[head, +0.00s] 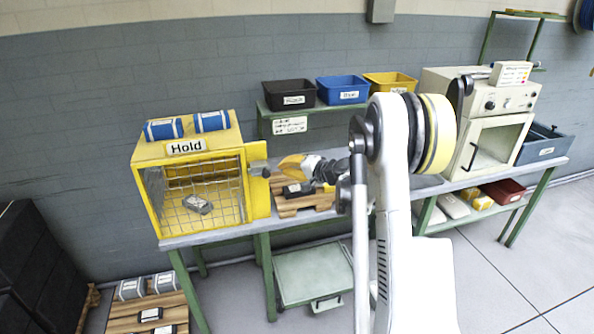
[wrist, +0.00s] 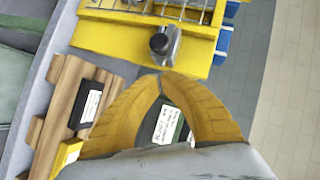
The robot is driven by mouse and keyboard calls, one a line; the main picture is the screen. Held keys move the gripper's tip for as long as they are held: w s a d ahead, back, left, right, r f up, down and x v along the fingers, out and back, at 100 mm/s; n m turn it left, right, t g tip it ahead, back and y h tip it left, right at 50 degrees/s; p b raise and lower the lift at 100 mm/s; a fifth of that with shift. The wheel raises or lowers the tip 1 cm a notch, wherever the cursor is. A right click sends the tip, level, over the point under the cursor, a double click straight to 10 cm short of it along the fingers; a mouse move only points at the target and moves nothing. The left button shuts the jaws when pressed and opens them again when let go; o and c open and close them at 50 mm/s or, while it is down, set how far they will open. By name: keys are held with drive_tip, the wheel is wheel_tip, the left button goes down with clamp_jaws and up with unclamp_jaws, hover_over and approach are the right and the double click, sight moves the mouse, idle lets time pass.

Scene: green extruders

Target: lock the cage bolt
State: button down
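The yellow cage (head: 174,151) labelled "Hold" stands at the left end of the bench, with wire mesh across its front. A grey labelled block (head: 198,204) shows behind the mesh. The metal bolt (head: 259,168) sits at the cage's right front edge; in the wrist view the bolt (wrist: 172,46) has a round black knob (wrist: 159,43). I cannot tell whether it is locked. My gripper (head: 281,166) is just right of the bolt. In the wrist view its yellow fingertips (wrist: 161,76) meet, close to the bolt but apart from the knob, with nothing between them.
Two blue-and-white boxes (head: 212,121) lie on top of the cage. A wooden pallet (head: 287,207) with dark labelled items lies on the bench beneath my gripper. Black, blue and yellow bins (head: 342,90) stand on a shelf behind. A cream oven (head: 488,145) stands at right.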

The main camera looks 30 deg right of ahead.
sight(265, 173)
drive_tip(key=shift+w+a+f, duration=0.2)
drive_tip(key=shift+a+f, duration=0.1)
drive_tip(key=shift+a, duration=0.3)
drive_tip(key=shift+w+a+f, duration=0.2)
drive_tip(key=shift+a+f, duration=0.05)
drive_tip(key=shift+a, duration=0.3)
drive_tip(key=shift+a, duration=0.1)
drive_tip(key=a, duration=0.2)
drive_tip(key=w+a+b, duration=0.1)
drive_tip(key=a, duration=0.1)
drive_tip(key=shift+w, duration=0.1)
drive_tip(key=shift+d, duration=0.1)
